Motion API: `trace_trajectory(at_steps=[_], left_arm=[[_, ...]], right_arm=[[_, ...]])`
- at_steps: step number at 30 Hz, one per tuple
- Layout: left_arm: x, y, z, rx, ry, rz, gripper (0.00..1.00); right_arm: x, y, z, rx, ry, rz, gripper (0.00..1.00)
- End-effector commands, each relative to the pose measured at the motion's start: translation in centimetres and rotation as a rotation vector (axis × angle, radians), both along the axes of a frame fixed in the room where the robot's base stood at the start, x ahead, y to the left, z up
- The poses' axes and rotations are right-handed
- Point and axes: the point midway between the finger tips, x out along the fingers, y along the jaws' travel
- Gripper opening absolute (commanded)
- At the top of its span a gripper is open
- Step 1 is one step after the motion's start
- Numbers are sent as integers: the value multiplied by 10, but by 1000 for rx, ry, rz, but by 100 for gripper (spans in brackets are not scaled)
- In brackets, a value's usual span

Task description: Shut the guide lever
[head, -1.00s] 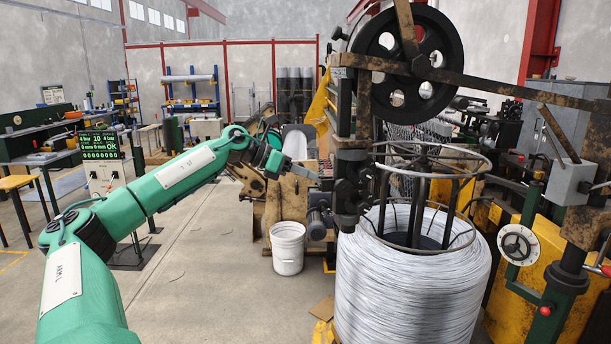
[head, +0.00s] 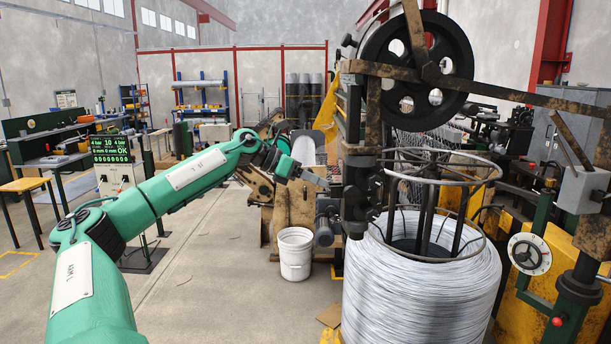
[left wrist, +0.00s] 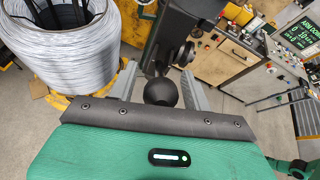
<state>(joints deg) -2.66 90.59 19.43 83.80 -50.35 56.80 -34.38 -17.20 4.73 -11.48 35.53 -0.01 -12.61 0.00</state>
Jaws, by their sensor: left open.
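A black ball knob (left wrist: 161,93), which looks like the end of the guide lever, sits between the fingers of my left gripper in the left wrist view. My left gripper (left wrist: 160,88) is open, with one grey finger on each side of the knob and gaps showing. A dark post (left wrist: 178,35) stands just beyond the knob. In the head view my left gripper (head: 318,180) is just left of the dark guide mechanism (head: 361,195) on the machine. The knob cannot be made out there, and the lever's shaft is mostly hidden. My right gripper is out of view.
A large coil of grey wire (head: 420,295) stands right of the mechanism, under a big black wheel (head: 416,68). A white bucket (head: 295,254) is on the floor below my left gripper. A control box with a green display (head: 111,149) stands at left. The floor between is clear.

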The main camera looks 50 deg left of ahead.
Motion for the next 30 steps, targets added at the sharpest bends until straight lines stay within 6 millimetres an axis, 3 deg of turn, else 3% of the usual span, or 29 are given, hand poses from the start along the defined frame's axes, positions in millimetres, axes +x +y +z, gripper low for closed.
trace_trajectory(at_steps=[11,21,30], left_arm=[[-23,15,11,-4,-8,2,50],[-75,47,40,-1,-4,2,50],[-102,63,59,-1,0,1,50]], right_arm=[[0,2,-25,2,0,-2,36],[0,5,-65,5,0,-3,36],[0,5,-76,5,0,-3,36]])
